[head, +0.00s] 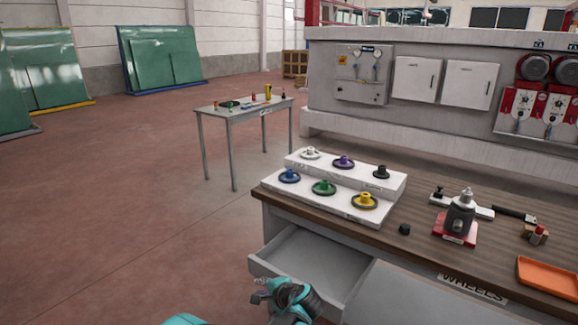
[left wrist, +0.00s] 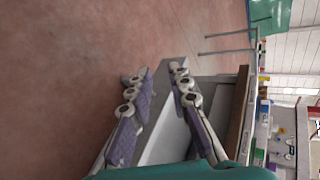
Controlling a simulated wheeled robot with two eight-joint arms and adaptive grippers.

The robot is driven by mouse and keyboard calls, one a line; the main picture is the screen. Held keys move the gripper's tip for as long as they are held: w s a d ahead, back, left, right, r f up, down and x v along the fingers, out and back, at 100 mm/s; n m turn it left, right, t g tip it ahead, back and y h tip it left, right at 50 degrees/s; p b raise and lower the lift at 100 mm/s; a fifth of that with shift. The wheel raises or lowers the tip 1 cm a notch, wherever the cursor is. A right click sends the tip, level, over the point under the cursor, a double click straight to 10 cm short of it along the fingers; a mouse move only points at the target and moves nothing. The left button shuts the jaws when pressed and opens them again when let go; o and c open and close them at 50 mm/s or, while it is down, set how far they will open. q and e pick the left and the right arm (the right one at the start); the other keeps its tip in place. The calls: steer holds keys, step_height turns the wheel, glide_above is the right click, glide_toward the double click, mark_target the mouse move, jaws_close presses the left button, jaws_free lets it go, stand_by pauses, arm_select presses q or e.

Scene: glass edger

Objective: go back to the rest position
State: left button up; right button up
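My left gripper (head: 262,290) is at the bottom of the head view, in front of the open drawer (head: 322,262) of the workbench. I cannot tell whether a finger touches the drawer. The drawer is pulled out and looks empty. My right gripper is in neither view.
The workbench top (head: 395,228) holds a white stepped stand (head: 338,206) with several coloured wheels, a grey device on a red base (head: 458,222) and an orange tray (head: 548,277). A small table (head: 245,107) stands behind. The floor (head: 110,200) at left is clear.

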arm_select(q)
steer(key=s+a+r+n+g+h, duration=0.15)
steer(key=s+a+r+n, duration=0.3)
steer(key=s, duration=0.55)
steer(key=s+a+r+n+g+h, duration=0.1)
steer(key=s+a+r+n+h, duration=0.25)
steer(key=s+a, duration=0.45)
steer(key=s+d+f+n+h, duration=0.1)
steer(key=s+d+n, duration=0.2)
steer(key=s, duration=0.8)
steer(key=shift+s+f+n+t+h, duration=0.2)
steer(key=shift+s+n+t+h, duration=0.2)
steer(key=shift+n, duration=0.2)
